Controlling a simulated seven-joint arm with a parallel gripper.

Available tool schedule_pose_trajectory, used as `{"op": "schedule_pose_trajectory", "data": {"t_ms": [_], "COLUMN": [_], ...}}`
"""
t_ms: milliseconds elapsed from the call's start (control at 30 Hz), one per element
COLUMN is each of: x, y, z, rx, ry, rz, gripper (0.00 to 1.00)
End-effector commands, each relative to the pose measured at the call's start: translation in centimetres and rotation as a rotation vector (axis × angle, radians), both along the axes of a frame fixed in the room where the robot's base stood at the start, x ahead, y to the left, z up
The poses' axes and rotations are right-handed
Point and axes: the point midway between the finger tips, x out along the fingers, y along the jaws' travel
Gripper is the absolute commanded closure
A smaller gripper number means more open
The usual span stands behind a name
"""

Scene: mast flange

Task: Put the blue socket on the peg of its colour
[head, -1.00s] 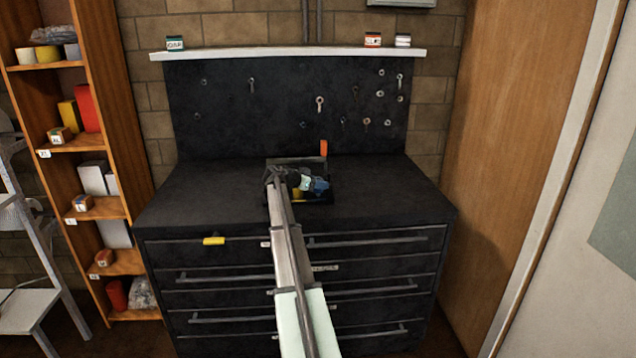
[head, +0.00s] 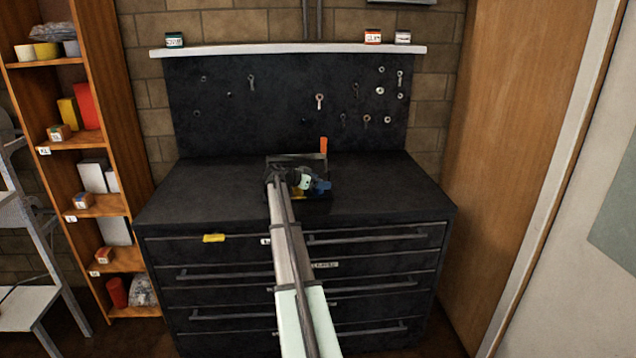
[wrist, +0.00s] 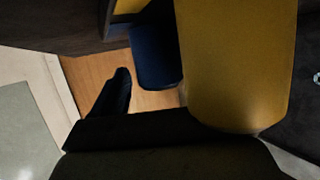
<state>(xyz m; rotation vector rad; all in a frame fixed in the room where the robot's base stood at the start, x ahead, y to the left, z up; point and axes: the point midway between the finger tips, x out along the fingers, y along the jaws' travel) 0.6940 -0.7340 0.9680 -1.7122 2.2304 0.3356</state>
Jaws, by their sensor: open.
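My gripper (head: 314,184) is at the end of my arm, low over the black tray (head: 328,198) on the bench top; my arm hides much of it. A blue piece (head: 323,187) shows at the arm's right end; I cannot tell whether it is the socket. In the wrist view a dark blue rounded block (wrist: 156,62) is beyond a large yellow piece (wrist: 235,60) close to the camera. The yellow also shows in the head view (head: 298,195). An orange upright piece (head: 323,145) stands at the tray's back. My gripper is open; nothing is visibly held.
The black bench top (head: 210,185) is clear left and right of the tray. A black pegboard (head: 280,85) with hanging tools stands behind, under a white shelf (head: 290,51). A yellow item (head: 213,238) is on the drawer front. A wooden shelf unit (head: 130,200) stands left.

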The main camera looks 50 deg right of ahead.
Motion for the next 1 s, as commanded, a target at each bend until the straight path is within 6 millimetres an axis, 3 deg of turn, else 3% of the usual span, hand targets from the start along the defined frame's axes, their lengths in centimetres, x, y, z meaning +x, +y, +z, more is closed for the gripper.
{"op": "schedule_pose_trajectory", "data": {"t_ms": [167,700,1000], "x": [0.3,2.6,3.2], "y": [1.4,10.1,12.2], "z": [0.4,4.3,5.2], "rx": [0.002,0.0,0.0], "ry": [0.0,-0.001,0.0], "rz": [0.001,0.002,0.0], "gripper": [0.23,0.23,0.23]}}
